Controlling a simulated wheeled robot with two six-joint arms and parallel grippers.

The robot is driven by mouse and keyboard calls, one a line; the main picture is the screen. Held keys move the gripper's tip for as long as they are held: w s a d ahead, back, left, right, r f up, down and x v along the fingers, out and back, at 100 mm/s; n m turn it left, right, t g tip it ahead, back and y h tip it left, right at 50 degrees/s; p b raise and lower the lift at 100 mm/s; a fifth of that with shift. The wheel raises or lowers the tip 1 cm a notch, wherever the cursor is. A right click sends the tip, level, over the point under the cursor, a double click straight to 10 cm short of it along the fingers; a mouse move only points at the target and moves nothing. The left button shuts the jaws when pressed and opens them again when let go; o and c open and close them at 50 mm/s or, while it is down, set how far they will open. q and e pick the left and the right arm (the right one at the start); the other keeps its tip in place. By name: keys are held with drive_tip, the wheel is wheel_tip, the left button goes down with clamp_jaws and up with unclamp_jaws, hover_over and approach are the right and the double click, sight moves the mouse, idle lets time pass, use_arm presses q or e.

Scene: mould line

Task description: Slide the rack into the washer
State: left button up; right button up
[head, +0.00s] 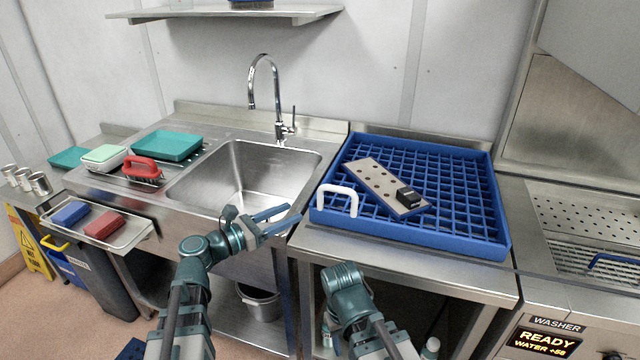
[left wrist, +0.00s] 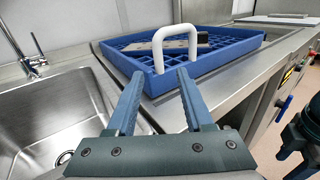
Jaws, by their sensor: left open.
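The blue rack (head: 465,235) lies flat on the steel counter right of the sink. A white handle (head: 338,195) stands up at its front left corner. A perforated plate (head: 372,182) with a black block lies in the rack. The washer (head: 560,285) stands at the right, its steel bed level with the counter. My left gripper (head: 279,218) is open and empty, just left of the rack. In the left wrist view its fingers (left wrist: 160,85) point at the white handle (left wrist: 158,62), apart from it as far as I can tell. My right gripper is out of view; my right arm shows at the bottom.
The sink (head: 240,180) with its tap (head: 264,95) is left of the rack. Teal trays (head: 168,145) and a red-handled brush (head: 142,168) lie on the drainboard. A blue piece (head: 612,262) sits on the washer's bed. A shelf (head: 225,13) hangs above.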

use_arm(q)
drive_tip(key=x, duration=1.3)
drive_tip(key=shift+w+d+r, duration=0.1)
drive_tip(key=shift+w+d, duration=0.1)
drive_tip(key=shift+w, duration=0.2)
drive_tip(key=shift+c, duration=0.4)
clamp_jaws()
idle(0.7)
